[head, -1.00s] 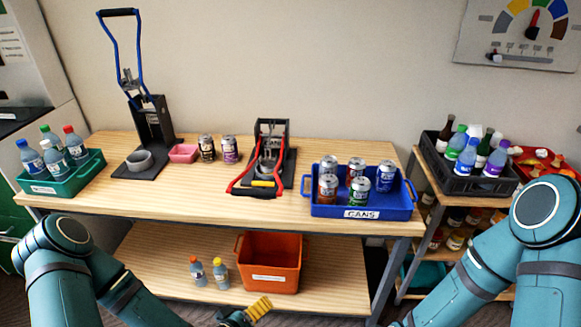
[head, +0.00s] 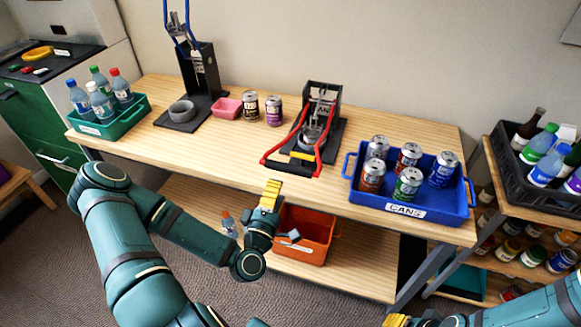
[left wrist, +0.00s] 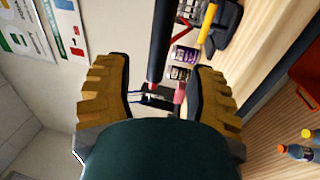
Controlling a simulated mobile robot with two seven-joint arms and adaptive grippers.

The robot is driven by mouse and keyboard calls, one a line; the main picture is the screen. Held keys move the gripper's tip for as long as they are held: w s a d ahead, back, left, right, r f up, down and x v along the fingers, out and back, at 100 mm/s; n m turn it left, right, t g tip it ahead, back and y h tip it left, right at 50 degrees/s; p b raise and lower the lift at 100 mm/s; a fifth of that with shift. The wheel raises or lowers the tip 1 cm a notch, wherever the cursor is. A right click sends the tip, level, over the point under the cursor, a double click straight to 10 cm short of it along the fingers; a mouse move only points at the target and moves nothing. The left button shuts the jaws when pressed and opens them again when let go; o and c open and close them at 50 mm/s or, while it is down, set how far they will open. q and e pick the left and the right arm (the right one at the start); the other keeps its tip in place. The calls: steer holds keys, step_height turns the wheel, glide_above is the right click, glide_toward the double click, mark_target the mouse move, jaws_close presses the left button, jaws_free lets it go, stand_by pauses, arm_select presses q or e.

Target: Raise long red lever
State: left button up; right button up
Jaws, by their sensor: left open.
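The long red lever (head: 272,155) is a U-shaped handle on a black press (head: 322,105) on the wooden table. It is lowered, its free end toward the table's front edge. My left gripper (head: 270,192), with yellow ribbed fingers, is open in front of the table edge, below and left of the lever's end. In the left wrist view its fingers stand wide apart. A dark bar (left wrist: 159,40), apparently the lever's crossbar, shows beyond and between them; contact is not visible. My right gripper (head: 396,320) barely shows at the bottom edge.
A blue cans crate (head: 405,208) stands right of the press. Left of it are two cans (head: 262,110), a pink bowl (head: 227,107), a press with a raised blue lever (head: 166,12) and a green bottle crate (head: 108,127). An orange bin (head: 308,245) is on the lower shelf.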

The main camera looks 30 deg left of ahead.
mark_target(286, 170)
arm_select(q)
steer(key=b+x, duration=0.2)
steer(key=x, duration=0.8)
steer(key=shift+d, duration=0.1)
steer(key=shift+c, duration=0.5)
jaws_close()
